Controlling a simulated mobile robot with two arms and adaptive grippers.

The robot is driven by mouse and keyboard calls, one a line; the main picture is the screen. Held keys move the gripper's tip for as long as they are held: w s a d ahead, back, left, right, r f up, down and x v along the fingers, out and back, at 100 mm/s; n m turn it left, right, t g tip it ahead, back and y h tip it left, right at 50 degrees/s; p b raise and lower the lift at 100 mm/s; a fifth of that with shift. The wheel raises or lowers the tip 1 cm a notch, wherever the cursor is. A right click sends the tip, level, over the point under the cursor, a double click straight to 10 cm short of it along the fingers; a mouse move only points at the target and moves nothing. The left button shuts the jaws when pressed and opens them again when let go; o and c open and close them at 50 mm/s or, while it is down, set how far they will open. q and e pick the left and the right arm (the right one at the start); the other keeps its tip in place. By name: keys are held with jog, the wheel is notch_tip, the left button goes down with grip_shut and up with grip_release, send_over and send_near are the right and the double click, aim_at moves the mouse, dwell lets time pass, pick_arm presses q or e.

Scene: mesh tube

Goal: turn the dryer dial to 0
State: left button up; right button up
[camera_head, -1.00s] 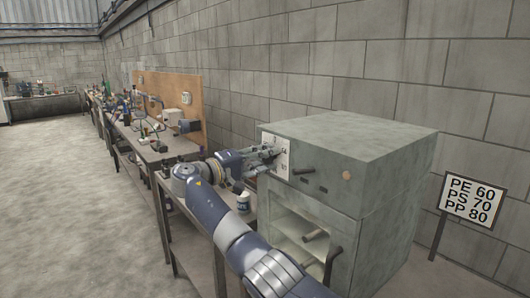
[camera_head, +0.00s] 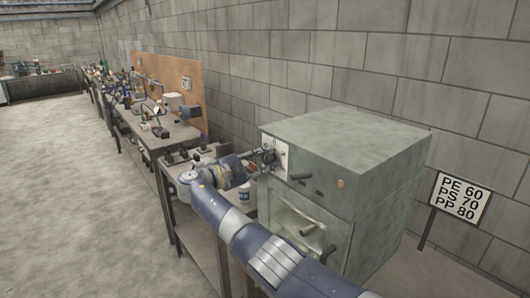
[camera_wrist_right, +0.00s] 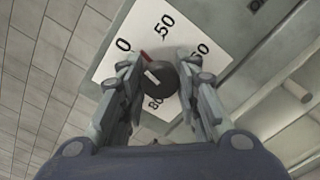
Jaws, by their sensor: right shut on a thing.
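The grey dryer (camera_head: 345,150) stands at the right in the head view. Its white dial plate (camera_head: 282,163) is on the upper left of its front. In the right wrist view the plate (camera_wrist_right: 183,14) carries the numbers 0, 50, 80 and one that is partly covered. The round dark dial knob (camera_wrist_right: 165,80) sits between the fingers of my right gripper (camera_wrist_right: 158,64), which is shut on it. A red pointer (camera_wrist_right: 146,56) shows beside the knob, on the side between 0 and 50, nearer 0. In the head view my right gripper (camera_head: 260,161) reaches the plate from the left.
A sign (camera_head: 461,197) reading PE 60, PS 70, PP 80 stands right of the dryer. A long cluttered workbench (camera_head: 150,138) runs along the block wall. The floor at left is clear.

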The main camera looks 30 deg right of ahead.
jog(key=shift+r+n+p, duration=0.1)
jog(key=shift+n+p, duration=0.7)
jog(key=shift+n, duration=0.3)
jog(key=o, duration=1.1)
jog(key=shift+w, duration=0.1)
jog(key=shift+a, duration=0.1)
jog(key=a, duration=0.8)
jog(key=s+a, duration=0.1)
jog(key=a, duration=0.2)
jog(key=shift+a, duration=0.4)
